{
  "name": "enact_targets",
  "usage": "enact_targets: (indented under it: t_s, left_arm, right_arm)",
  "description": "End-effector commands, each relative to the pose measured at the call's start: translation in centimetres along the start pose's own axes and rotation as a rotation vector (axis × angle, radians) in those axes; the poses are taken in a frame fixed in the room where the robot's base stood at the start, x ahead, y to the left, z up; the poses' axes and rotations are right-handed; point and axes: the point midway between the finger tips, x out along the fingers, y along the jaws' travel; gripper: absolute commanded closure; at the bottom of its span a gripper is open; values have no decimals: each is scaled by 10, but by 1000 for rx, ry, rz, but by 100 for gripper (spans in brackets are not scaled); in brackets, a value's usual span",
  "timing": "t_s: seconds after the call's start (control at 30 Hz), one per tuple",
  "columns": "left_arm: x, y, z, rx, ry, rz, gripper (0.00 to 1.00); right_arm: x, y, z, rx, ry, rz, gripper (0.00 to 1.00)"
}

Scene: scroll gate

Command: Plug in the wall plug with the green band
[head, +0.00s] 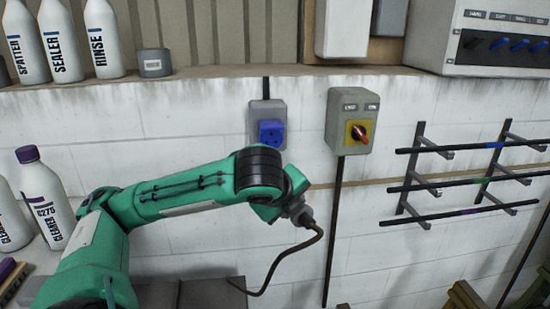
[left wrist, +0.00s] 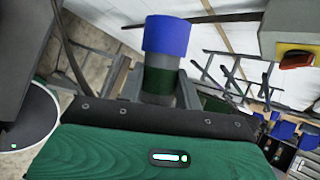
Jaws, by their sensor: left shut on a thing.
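My left gripper (head: 303,217) is shut on the plug, below and a little right of the wall socket and apart from it. In the left wrist view the plug (left wrist: 166,36) has a blue end and a dark green band (left wrist: 159,80), and sits between the fingers (left wrist: 162,92). In the head view the arm and gripper mostly hide the plug; its dark cable (head: 318,248) hangs down and curves left. The blue wall socket (head: 271,133) sits on a grey box on the white block wall. My right gripper is not in view.
A grey switch box (head: 342,107) with a red knob is right of the socket. A rack of dark rods (head: 450,185) projects further right. Bottles (head: 102,40) stand on the ledge above, and a cleaner bottle (head: 45,195) is at left. The wall below the socket is clear.

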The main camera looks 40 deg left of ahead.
Motion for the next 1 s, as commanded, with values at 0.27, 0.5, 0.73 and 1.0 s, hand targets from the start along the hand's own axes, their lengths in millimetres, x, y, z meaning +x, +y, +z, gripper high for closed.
enact_targets:
  t_s: [0.27, 0.5, 0.73, 1.0]
  left_arm:
    - [-29, -13, 25, 82, 88, -93, 100]
    - [-46, -21, 38, 125, 143, -147, 100]
    - [-61, -28, 46, 148, 183, -189, 100]
    - [-77, -35, 55, 175, 220, -230, 100]
  right_arm:
    - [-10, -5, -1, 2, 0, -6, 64]
    - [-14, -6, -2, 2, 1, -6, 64]
    - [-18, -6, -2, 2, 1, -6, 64]
    - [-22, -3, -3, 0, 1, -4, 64]
